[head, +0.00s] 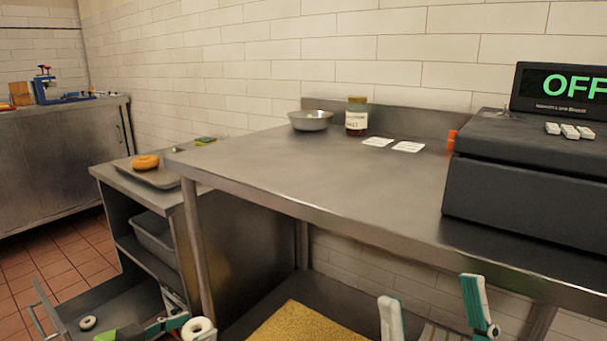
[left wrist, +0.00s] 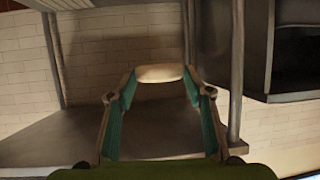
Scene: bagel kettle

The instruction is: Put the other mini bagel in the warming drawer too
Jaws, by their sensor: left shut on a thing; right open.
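My left gripper (head: 184,321) is shut on a pale mini bagel (head: 199,328) at the bottom left of the head view. The held mini bagel also shows between the fingertips in the left wrist view (left wrist: 160,73). Another pale mini bagel (head: 88,322) lies inside the open warming drawer (head: 95,299), low on the left. The held bagel is to the right of that one; its exact height over the drawer is unclear. My right gripper (head: 432,314) is open and empty at the bottom right, in front of the steel table.
A steel table (head: 290,175) carries a metal bowl (head: 310,120), a labelled jar (head: 356,116) and a dark machine reading OFF (head: 530,170). An orange ring (head: 145,162) sits on a tray (head: 165,179) on the lower cabinet. A table leg (head: 197,255) stands right behind the drawer area.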

